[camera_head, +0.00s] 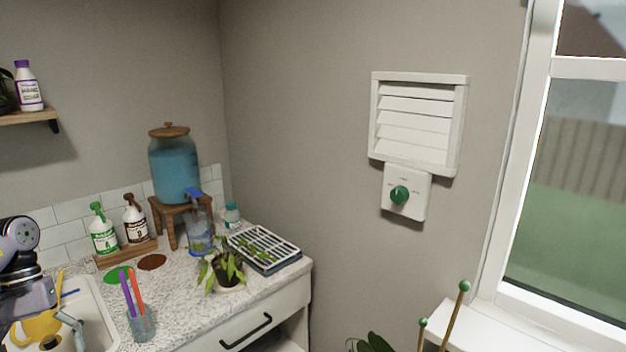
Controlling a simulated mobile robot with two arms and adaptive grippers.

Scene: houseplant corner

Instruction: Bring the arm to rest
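My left arm comes in at the left edge of the head view, over the sink (98,310). My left gripper (62,338) points down there and is small and partly cut off, so I cannot tell whether it is open or shut. A yellow watering can (38,327) is in the sink area behind and beside it; whether they touch is unclear. My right arm and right gripper are not in view.
On the speckled counter stand a cup with purple and orange tools (141,322), a potted plant (228,270), a slotted tray (264,250), two spray bottles (104,232) and a blue water dispenser (174,170). A vent (418,120) with a green knob (399,195) is on the wall.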

